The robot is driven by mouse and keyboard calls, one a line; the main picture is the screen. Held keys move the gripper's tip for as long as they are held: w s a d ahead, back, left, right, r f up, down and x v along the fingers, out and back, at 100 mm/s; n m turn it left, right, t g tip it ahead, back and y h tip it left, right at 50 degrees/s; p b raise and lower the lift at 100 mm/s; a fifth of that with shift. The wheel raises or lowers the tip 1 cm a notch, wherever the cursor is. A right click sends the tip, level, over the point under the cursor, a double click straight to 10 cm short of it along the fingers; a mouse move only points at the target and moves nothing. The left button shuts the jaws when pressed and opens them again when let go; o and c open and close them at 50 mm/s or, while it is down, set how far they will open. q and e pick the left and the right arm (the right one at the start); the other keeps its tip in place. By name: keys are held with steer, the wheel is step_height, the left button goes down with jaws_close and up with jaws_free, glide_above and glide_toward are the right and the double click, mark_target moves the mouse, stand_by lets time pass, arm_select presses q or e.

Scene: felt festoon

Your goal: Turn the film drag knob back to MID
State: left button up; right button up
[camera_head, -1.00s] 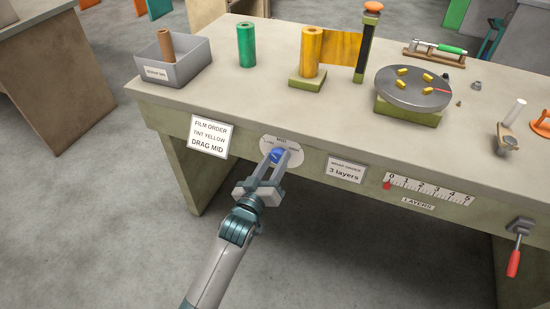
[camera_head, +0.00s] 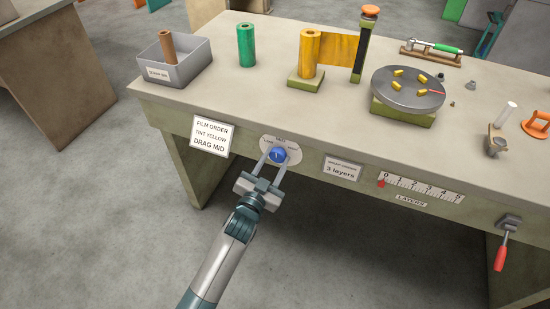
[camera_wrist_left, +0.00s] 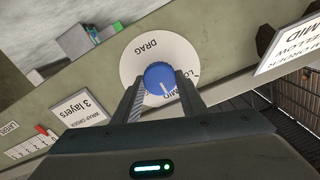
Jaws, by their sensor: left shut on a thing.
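The film drag knob (camera_head: 278,155) is blue and round, on a pale round dial plate (camera_head: 293,142) on the bench's front panel. In the left wrist view the fingers (camera_wrist_left: 162,92) flank the knob. A white order sign (camera_head: 211,136) left of the dial reads DRAG MID. My right gripper is not in view.
The bench top (camera_head: 230,100) holds a grey bin (camera_head: 185,73), a green roll (camera_head: 246,45), a yellow film roll (camera_head: 308,52) and a grey turntable (camera_head: 410,100). On the front panel are a 3 layers sign (camera_head: 342,168), a layers scale (camera_head: 420,187) and a red-handled crank (camera_head: 502,250).

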arm_select(q)
steer(key=shift+m, duration=0.3)
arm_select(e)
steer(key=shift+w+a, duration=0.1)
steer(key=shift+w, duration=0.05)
arm_select(q)
steer(key=o, duration=1.1)
steer(key=shift+c, duration=0.2)
steer(key=shift+s, duration=0.1)
steer(key=b+v, duration=0.1)
steer(key=v, duration=1.6)
steer(key=shift+a, duration=0.15)
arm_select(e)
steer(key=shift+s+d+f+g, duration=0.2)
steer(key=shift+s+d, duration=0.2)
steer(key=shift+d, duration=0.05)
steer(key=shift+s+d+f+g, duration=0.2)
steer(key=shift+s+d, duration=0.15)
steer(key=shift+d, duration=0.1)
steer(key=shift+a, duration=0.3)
arm_select(q)
steer(key=shift+f, duration=0.1)
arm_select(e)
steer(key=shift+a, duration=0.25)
